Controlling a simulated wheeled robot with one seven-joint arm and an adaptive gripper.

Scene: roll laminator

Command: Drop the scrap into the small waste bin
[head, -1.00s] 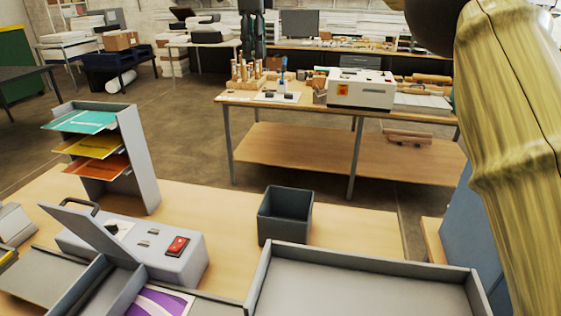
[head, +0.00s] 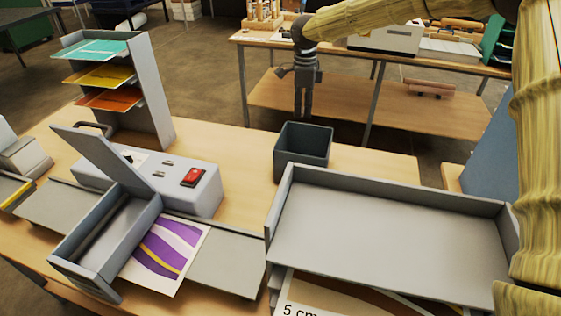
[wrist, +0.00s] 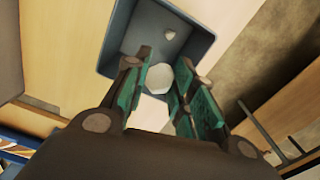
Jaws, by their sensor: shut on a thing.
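The small waste bin (head: 303,150) is a dark grey, open-topped square box standing on the near wooden table, behind the grey tray. My gripper (head: 303,112) points down just above the bin's rim in the head view. In the wrist view the green-padded fingers of my gripper (wrist: 158,84) are shut on a small whitish scrap (wrist: 158,77), with the bin's grey inside (wrist: 190,48) beyond it. A smaller pale piece (wrist: 169,33) shows inside the bin. The scrap cannot be made out in the head view.
A grey tray (head: 390,230) stands in front of the bin. The laminator (head: 190,185) with a red switch and a purple sheet (head: 165,250) is to the left. A rack (head: 150,95) of coloured sheets stands behind it. Another workbench (head: 370,115) is at the back.

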